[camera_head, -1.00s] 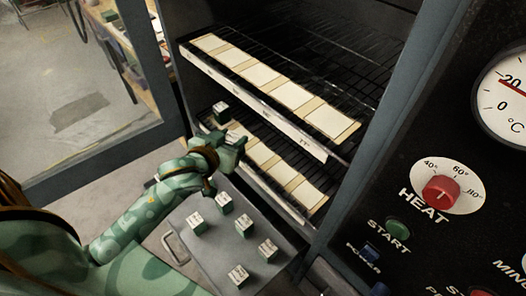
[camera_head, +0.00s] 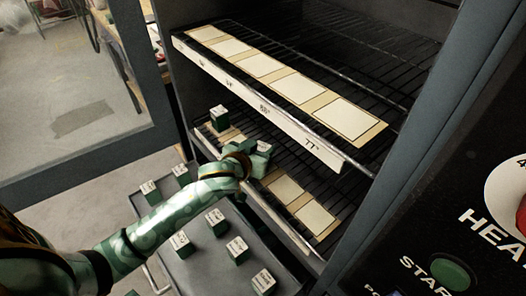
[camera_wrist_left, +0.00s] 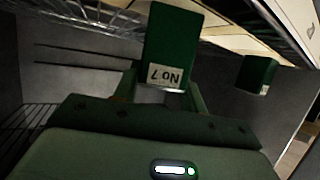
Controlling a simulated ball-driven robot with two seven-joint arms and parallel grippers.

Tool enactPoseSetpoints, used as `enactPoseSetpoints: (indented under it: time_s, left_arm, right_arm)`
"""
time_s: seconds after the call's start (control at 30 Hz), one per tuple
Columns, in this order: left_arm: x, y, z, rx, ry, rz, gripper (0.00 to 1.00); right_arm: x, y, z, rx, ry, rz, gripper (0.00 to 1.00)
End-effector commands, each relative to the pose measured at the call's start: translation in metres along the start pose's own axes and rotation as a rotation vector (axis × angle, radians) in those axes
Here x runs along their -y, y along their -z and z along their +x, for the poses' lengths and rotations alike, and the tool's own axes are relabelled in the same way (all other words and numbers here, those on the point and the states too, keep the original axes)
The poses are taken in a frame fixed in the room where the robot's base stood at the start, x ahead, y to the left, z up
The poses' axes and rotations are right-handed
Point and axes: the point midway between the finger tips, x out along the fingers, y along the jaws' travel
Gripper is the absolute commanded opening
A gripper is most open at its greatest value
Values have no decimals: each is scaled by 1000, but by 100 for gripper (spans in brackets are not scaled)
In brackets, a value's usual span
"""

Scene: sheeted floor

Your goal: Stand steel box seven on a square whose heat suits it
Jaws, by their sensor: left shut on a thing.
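My left gripper (camera_head: 256,158) is shut on the green steel box seven (camera_wrist_left: 168,48), whose white label reads "No 7" upside down in the left wrist view. In the head view it is at the front of the lower wire shelf, and the held box (camera_head: 264,148) shows just beyond the fingers. Cream squares (camera_head: 286,187) lie on the lower shelf to the right of the gripper; some are hidden behind it. The upper shelf carries a row of cream squares (camera_head: 298,87) with heat labels on its front strip; the right one (camera_head: 312,143) reads 77°. My right gripper is out of view.
Another green box (camera_head: 219,118) stands at the left of the lower shelf; it also shows in the left wrist view (camera_wrist_left: 258,74). Several labelled green boxes (camera_head: 215,222) stand on the grey tray (camera_head: 200,262) below. The upper shelf's front strip (camera_head: 250,95) overhangs the gripper.

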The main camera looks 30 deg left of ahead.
Motion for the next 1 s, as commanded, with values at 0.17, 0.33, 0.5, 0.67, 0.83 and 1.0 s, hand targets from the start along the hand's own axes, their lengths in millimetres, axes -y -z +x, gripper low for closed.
enactPoseSetpoints:
  time_s: [0.17, 0.33, 0.5, 0.67, 0.83, 1.0]
  left_arm:
    - [0, 2, -1, 0, 0, 0, 10]
    - [0, -1, 0, 2, 0, 1, 56]
    - [0, -1, 0, 2, 0, 1, 63]
    - [0, 0, -1, 2, 0, 1, 63]
    - [-1, 5, -24, 1, -1, 0, 63]
    - [0, 7, -66, -1, 0, -2, 63]
  right_arm:
    - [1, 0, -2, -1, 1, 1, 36]
    - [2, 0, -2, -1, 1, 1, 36]
    - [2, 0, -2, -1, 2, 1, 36]
    - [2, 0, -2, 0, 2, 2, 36]
    - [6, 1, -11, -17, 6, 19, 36]
    - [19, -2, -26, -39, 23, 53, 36]
